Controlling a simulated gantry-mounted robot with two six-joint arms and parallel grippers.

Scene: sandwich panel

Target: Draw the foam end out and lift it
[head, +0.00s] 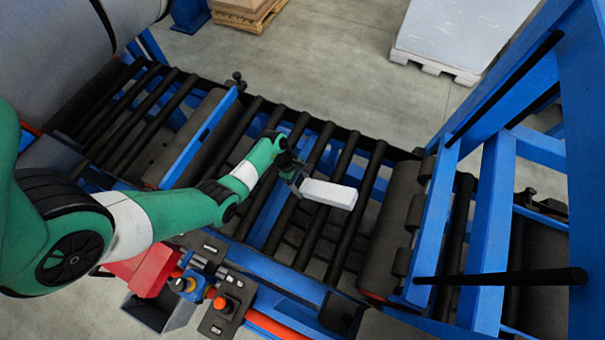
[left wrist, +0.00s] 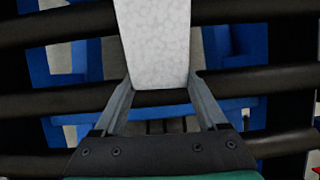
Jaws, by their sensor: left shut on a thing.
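The foam end (head: 329,194) is a white, block-like piece above the black rollers in the middle of the head view. My left gripper (head: 298,184) is shut on its left end. In the left wrist view the foam end (left wrist: 155,40) runs up out of the top of the picture, and the two grey fingers of my left gripper (left wrist: 161,82) press on either side of its near end. Rollers show beneath it; I cannot tell how far above them it is. My right gripper is in neither view.
Black rollers (head: 346,163) run across the blue-framed line. A blue upright frame (head: 497,210) stands at the right, with a large dark roller (head: 396,215) beside it. A large grey roll (head: 60,45) is at the upper left.

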